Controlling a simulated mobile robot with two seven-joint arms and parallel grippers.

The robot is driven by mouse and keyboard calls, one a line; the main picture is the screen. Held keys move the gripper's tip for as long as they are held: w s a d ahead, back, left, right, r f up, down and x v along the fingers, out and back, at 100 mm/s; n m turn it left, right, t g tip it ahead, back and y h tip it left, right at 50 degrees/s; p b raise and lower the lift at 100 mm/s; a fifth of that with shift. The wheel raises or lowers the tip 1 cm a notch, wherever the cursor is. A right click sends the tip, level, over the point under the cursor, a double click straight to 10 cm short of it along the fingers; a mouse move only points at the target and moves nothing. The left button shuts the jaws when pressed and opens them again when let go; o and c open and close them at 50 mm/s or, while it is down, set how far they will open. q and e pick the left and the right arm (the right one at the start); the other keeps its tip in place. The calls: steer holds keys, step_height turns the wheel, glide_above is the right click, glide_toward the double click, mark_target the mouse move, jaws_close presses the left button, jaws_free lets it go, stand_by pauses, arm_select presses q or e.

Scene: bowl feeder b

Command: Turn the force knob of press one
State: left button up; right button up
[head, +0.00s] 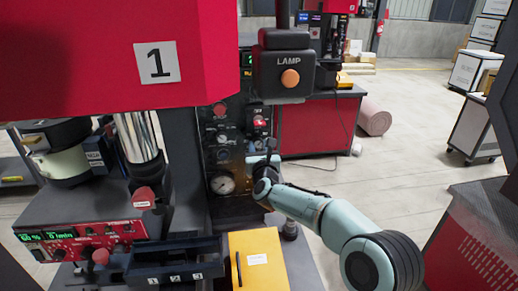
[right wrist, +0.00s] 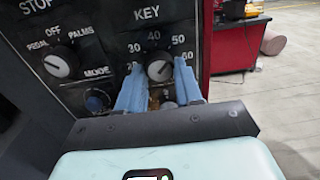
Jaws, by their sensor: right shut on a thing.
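Press one shows in the head view as a large red housing (head: 90,60) with a "1" plate, above a dark control panel (head: 237,140). My right gripper (head: 266,168) reaches that panel from the lower right; the arm hides part of it. In the right wrist view the force knob (right wrist: 160,70) is a round grey-white knob with a numbered scale around it, below the word KEY. The two blue fingers of my right gripper (right wrist: 160,80) stand on either side of the knob, shut on it. My left gripper is not in view.
A mode knob (right wrist: 61,62) and a dark blue round button (right wrist: 97,101) sit left of the fingers. In the head view a pressure gauge (head: 222,184) is left of the gripper. A lamp box (head: 283,65) hangs above, and a yellow box (head: 258,262) stands below.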

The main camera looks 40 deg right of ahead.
steer(key=n+b, duration=0.2)
steer(key=b, duration=0.1)
steer(key=shift+f+n, duration=0.15)
steer(key=shift+n, duration=0.25)
steer(key=n+b, duration=0.1)
steer(key=n, duration=0.1)
steer(key=shift+n, duration=0.3)
steer(key=n, duration=0.2)
steer(key=shift+n+b, duration=0.4)
steer(key=n, duration=0.2)
steer(key=shift+d+n+t, duration=0.1)
steer(key=shift+n+t, duration=0.2)
steer(key=shift+n, duration=0.1)
steer(key=n, duration=0.3)
steer(key=shift+r+n, duration=0.2)
steer(key=shift+n, duration=0.1)
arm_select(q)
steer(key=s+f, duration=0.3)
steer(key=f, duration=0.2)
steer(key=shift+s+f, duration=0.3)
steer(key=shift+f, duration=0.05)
arm_select(e)
steer(key=shift+n, duration=1.7)
steer(key=shift+s, duration=0.1)
steer(key=o, duration=1)
